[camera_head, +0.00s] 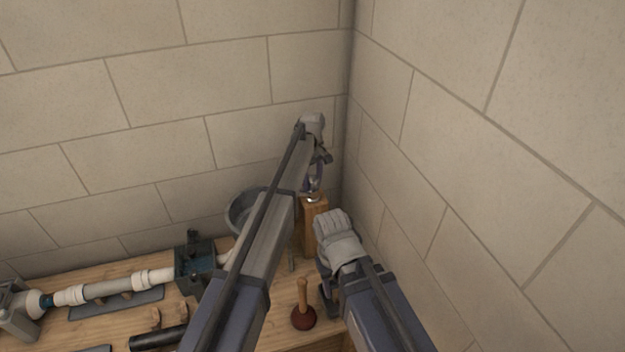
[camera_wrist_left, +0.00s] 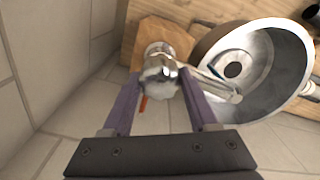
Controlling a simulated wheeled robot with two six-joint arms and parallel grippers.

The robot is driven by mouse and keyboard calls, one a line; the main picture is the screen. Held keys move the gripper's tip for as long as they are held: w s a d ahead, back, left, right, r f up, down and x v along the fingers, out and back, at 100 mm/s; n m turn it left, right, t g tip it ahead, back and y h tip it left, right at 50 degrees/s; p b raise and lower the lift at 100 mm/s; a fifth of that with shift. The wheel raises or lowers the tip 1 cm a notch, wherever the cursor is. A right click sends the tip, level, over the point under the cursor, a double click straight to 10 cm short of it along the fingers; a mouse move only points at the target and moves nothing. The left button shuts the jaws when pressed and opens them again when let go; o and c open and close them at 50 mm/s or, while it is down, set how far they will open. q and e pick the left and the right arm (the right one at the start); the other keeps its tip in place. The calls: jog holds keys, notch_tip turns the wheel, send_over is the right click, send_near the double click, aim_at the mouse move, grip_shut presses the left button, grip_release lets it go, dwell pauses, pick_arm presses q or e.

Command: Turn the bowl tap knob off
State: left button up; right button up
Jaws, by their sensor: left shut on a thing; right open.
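The chrome tap knob (camera_wrist_left: 160,84) sits on top of a wooden post (camera_head: 314,222), with the tap spout (camera_wrist_left: 215,84) reaching over a grey metal bowl (camera_wrist_left: 250,62). The bowl also shows in the head view (camera_head: 238,213), partly hidden by my left arm. My left gripper (camera_head: 314,186) comes down from above and is shut on the knob, with one purple finger on each side in the left wrist view. My right gripper (camera_head: 327,297) is open and empty, low in front of the post; its fingers are partly hidden by its wrist.
A plunger (camera_head: 303,312) stands on the wooden bench (camera_head: 125,268), left of my right gripper. White pipes (camera_head: 110,287) and a dark clamp-like block (camera_head: 195,268) are at the left. Two block walls (camera_head: 430,130) meet close behind and right of the post.

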pick_arm(q)
jog(key=shift+c, duration=0.7)
jog(key=shift+m, duration=0.3)
jog(key=m, duration=0.6)
jog(key=shift+d+m, duration=0.1)
jog(key=shift+m, duration=0.2)
jog(key=m, duration=0.4)
jog(key=shift+d+m, duration=0.1)
jog(key=shift+m, duration=2)
